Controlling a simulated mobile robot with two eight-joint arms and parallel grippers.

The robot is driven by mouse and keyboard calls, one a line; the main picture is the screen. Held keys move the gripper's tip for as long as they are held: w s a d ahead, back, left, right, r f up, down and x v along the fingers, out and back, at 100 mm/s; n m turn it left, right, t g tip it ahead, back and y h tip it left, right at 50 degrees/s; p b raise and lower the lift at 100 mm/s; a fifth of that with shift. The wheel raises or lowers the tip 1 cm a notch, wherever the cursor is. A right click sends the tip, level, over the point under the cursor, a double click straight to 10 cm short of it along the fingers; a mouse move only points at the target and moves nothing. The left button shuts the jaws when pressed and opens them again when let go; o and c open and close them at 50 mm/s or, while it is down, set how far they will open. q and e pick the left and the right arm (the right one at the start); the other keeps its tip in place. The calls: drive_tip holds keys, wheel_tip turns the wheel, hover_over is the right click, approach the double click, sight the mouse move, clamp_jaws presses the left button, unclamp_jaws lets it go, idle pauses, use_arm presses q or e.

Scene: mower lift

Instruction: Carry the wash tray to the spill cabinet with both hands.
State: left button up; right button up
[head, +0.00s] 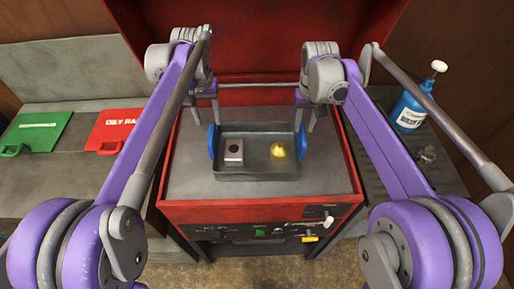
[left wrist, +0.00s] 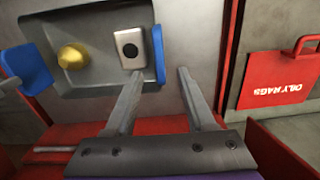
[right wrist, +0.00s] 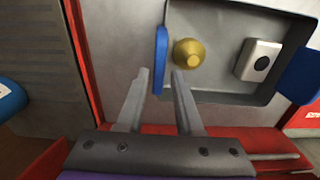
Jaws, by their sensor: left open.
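The wash tray (head: 258,174) is a grey, shallow tray lying on the grey top of a red machine. It has a blue handle at its left end (head: 212,141) and another at its right end (head: 302,141). A small grey box with a dark round spot (head: 234,152) and a gold knob-like piece (head: 278,150) are in it. My left gripper (left wrist: 159,72) is open, with the left handle between its fingers in the left wrist view. My right gripper (right wrist: 161,71) is also open, with the right handle between its fingers in the right wrist view. I cannot make out a spill cabinet.
The red machine (head: 200,210) has a raised red back and a front control panel. A green lid (head: 36,132) and a red lid marked OILY RAGS (head: 115,128) lie on the left bench. A blue bottle (head: 409,110) stands at the right.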

sight(213, 140)
use_arm(q)
wheel_tip(213, 140, down, 11)
drive_tip(key=shift+r, duration=0.1)
use_arm(e)
wheel_tip(213, 140, down, 11)
drive_tip(key=shift+r, duration=0.1)
use_arm(q)
drive_tip(key=c, duration=0.5)
use_arm(e)
drive_tip(key=c, duration=0.5)
use_arm(q)
clamp_jaws()
use_arm(e)
clamp_jaws()
drive_tip(key=shift+r, duration=0.1)
